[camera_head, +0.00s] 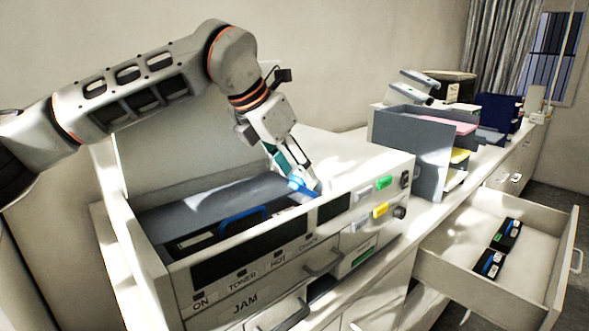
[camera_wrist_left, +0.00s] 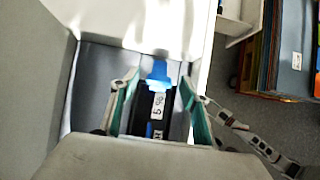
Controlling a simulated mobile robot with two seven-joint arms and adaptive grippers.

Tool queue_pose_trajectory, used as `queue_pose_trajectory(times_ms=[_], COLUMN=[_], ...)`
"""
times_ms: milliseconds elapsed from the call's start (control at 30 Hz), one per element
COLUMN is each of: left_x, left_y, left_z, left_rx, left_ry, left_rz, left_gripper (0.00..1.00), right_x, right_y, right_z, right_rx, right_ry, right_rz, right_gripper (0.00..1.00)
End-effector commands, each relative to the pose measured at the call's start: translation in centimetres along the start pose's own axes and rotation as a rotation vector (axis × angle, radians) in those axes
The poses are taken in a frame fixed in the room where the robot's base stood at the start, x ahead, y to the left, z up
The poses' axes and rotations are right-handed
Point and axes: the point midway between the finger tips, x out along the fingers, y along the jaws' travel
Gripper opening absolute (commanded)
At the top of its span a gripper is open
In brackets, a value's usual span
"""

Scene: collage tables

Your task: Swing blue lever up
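The blue lever (camera_head: 300,185) is at the right end of the open printer bay, right at the fingertips of my left gripper (camera_head: 306,186). In the left wrist view the blue lever (camera_wrist_left: 159,75) shows just ahead of a black part with a white label (camera_wrist_left: 156,108). The teal-padded fingers of my left gripper (camera_wrist_left: 160,95) stand apart on either side, with gaps visible. The lever's lower part is partly hidden by the fingers in the head view. My right gripper is not in view.
The printer (camera_head: 240,262) has a blue handle (camera_head: 243,214) inside its bay and green (camera_head: 384,183) and yellow (camera_head: 380,210) parts on its front. A grey paper organizer (camera_head: 408,150) stands to the right. An open drawer (camera_head: 472,285) with dark cartridges juts out at right.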

Motion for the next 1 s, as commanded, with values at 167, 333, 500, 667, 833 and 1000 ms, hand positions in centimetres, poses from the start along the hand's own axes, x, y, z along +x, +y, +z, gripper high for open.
queue_pose_trajectory(times_ms=[167,333,500,667,833,1000], left_x=[0.0,-1.0,-3.9,-7.2,-10.1,-11.7], left_y=[0.0,0.1,0.1,0.1,0.0,0.0], left_z=[0.0,0.1,0.1,0.1,0.0,0.0], left_rx=[0.0,0.0,0.0,0.001,0.0,0.0], left_ry=[0.0,-0.002,-0.003,-0.003,-0.002,-0.001], left_rz=[0.0,0.001,0.003,0.003,0.002,0.001], left_gripper=[0.46,0.46,0.46,0.46,0.46,0.46], right_x=[-0.1,-0.1,-0.1,-0.1,0.0,0.0], right_y=[0.0,0.1,0.1,0.1,0.1,0.1], right_z=[0.1,0.2,0.1,0.1,0.1,0.1], right_rx=[-0.004,-0.006,-0.005,-0.005,-0.005,-0.004], right_ry=[-0.001,-0.003,-0.002,-0.001,-0.001,-0.001], right_rz=[-0.002,-0.002,-0.001,-0.001,-0.001,-0.001], right_gripper=[0.4,0.4,0.4,0.4,0.4,0.4])
